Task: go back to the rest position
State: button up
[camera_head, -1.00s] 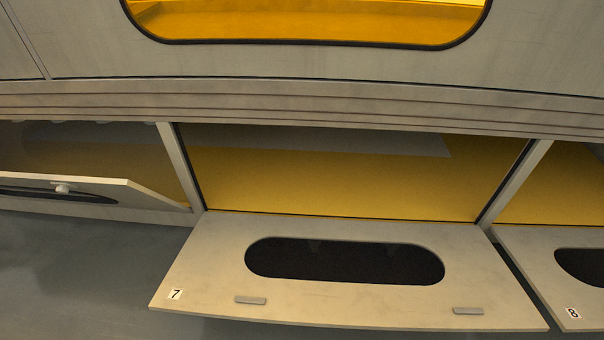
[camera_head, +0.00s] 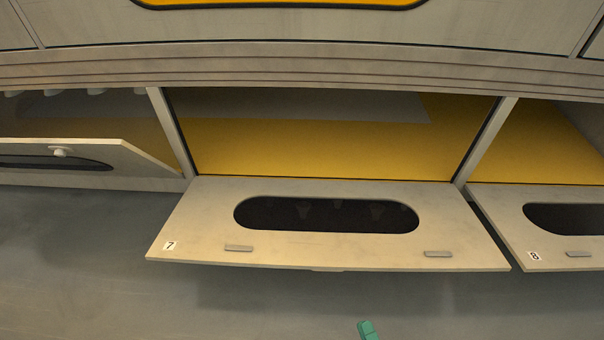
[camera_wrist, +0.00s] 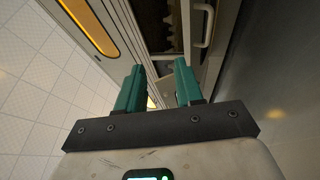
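My gripper (camera_wrist: 158,88) shows in the wrist view with two teal fingers apart and nothing between them. In the head view only a teal tip of it (camera_head: 368,330) shows at the bottom edge, below the flap marked 7 (camera_head: 330,250). The gripper is clear of the flap and the cabinet.
The flap marked 7 hangs open in front of a yellow-lit compartment (camera_head: 320,150). The flap marked 8 (camera_head: 505,215) is open at the right. A partly open flap with a knob (camera_head: 130,155) is at the left. The grey floor (camera_head: 80,270) is clear.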

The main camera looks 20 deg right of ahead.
jog(key=w+d+f+m+g+h+b, duration=0.2)
jog(key=w+d+f+m+g, duration=0.1)
jog(key=w+m+g, duration=0.55)
jog(key=s+d+r+m+g+b, duration=0.2)
jog(key=s+d+r+m+g, duration=0.1)
jog(key=s+r+m+g, duration=1.15)
notch_tip(320, 180, up, 37)
jog(key=s+n+t+p, duration=0.2)
jog(key=n+t+p, duration=0.1)
jog(key=p, duration=3.5)
jog(key=shift+s+a+f, duration=0.2)
jog(key=shift+s, duration=0.1)
